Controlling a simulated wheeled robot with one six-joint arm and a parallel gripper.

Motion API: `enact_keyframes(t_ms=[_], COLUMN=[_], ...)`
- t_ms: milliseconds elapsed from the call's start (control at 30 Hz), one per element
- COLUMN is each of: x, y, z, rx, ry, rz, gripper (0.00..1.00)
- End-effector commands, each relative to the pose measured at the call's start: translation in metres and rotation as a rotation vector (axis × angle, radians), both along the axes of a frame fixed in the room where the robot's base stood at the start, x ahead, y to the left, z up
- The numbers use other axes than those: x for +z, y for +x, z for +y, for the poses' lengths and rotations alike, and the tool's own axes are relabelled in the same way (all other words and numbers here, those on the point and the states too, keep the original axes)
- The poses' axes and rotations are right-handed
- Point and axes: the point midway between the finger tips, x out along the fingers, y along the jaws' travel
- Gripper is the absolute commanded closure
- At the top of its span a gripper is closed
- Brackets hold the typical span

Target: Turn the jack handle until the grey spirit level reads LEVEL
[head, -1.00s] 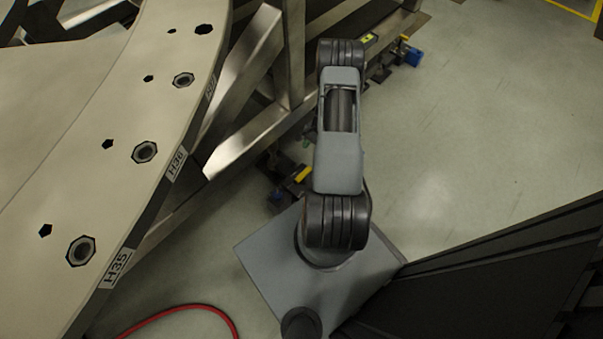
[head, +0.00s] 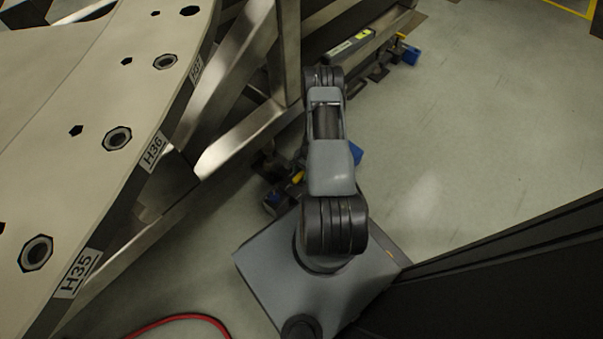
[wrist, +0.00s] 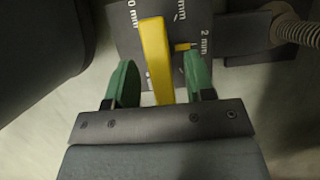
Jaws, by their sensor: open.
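A yellow bar (wrist: 154,55), which looks like the jack handle, runs up the wrist view. My gripper (wrist: 160,68) is open, with one green finger on each side of the bar and visible gaps between. Beyond it is a dark plate (wrist: 126,30) with millimetre marks, including "2 mm", and a small yellow pointer (wrist: 183,47). In the head view the grey spirit level (head: 347,48) lies on the metal frame beyond my arm, with a yellow-green patch near its right end. Its reading is too small to make out. My gripper is hidden there behind my arm.
A large pale curved plate (head: 85,95) with holes and labels fills the left, on a metal frame (head: 235,135). Blue parts (head: 411,56) show near the frame's foot. A red hose (head: 180,318) lies on the floor. A dark panel (head: 500,285) stands at lower right. Floor at right is clear.

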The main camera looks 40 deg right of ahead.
Motion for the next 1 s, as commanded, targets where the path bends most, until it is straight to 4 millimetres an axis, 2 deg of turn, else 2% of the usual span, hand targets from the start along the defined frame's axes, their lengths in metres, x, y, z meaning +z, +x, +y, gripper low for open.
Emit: enact_keyframes(t_ms=[300, 800, 1000], x=[-0.0015, -0.0014, -0.0014], y=[-0.0001, 0.0001, 0.0002], z=[0.0010, 0.0008, 0.0008], rx=[0.001, 0.001, -0.011], ry=[0.000, 0.000, 0.000], rz=[0.000, 0.000, -0.001], gripper=[0.51, 0.98, 1.00])
